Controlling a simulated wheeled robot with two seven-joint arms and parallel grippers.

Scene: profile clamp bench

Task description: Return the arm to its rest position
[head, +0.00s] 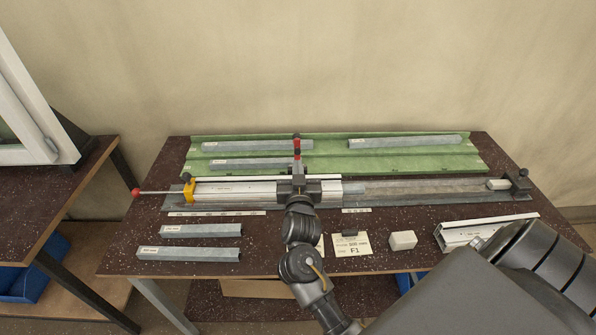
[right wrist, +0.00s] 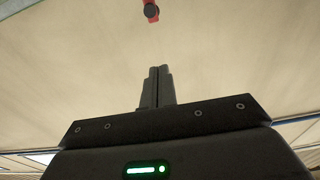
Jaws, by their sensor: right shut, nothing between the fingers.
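My right gripper (head: 297,168) reaches over the middle of the clamp bench in the head view, its dark body hiding part of the rail. Its two fingers (right wrist: 157,88) are shut together and empty in the right wrist view. A red-and-black handle (head: 297,146) shows just beyond the fingertips; its red end also shows at the top of the right wrist view (right wrist: 152,12), apart from the fingers. The clamp rail (head: 410,191) runs across the table, with a pale profile (head: 235,190) on its left part. My left gripper is not in view.
A green tray (head: 400,167) with grey profiles lies behind the rail. Two grey profiles (head: 190,254) lie front left. A label card (head: 352,247), a white block (head: 402,240) and a white profile (head: 470,234) lie front right. A window frame (head: 35,110) stands far left.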

